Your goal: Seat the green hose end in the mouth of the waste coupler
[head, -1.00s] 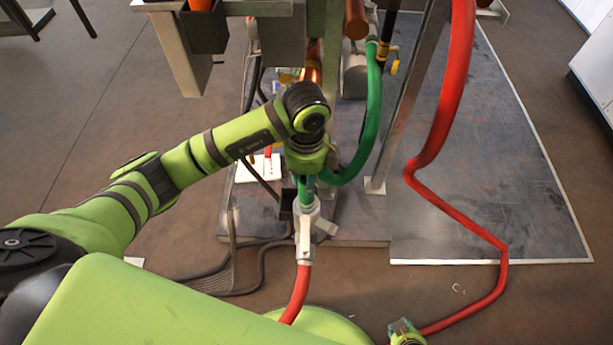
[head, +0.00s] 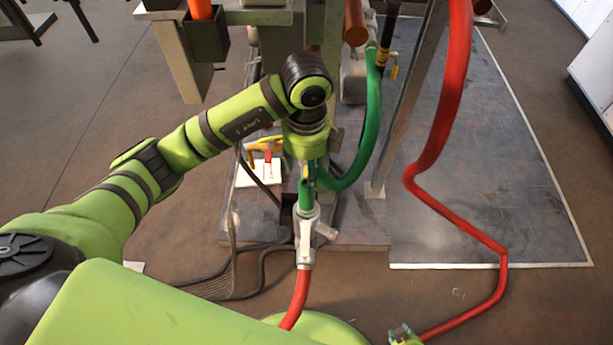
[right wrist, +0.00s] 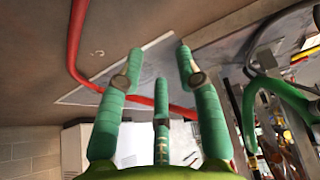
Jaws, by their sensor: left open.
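The pale grey waste coupler (head: 307,240) stands upright at the middle of the head view, with a red hose leaving its lower end. The green hose (head: 373,110) hangs in a loop from the rig and curves back toward the coupler. A green length, apparently its end (head: 305,194), stands in the coupler's upper mouth; its depth is hidden. My left gripper (head: 309,172) is open just above the coupler, its fingers partly hidden and hard to separate from the hose. My right gripper (right wrist: 158,65) has its green fingers spread, with nothing between them, away from the coupler.
A thick red hose (head: 450,100) runs down the right side and bends toward the bottom. A slanted metal post (head: 405,100) stands right of the green loop. A white plate (head: 258,172) lies left of my left gripper. The grey floor panel (head: 470,190) at right is mostly clear.

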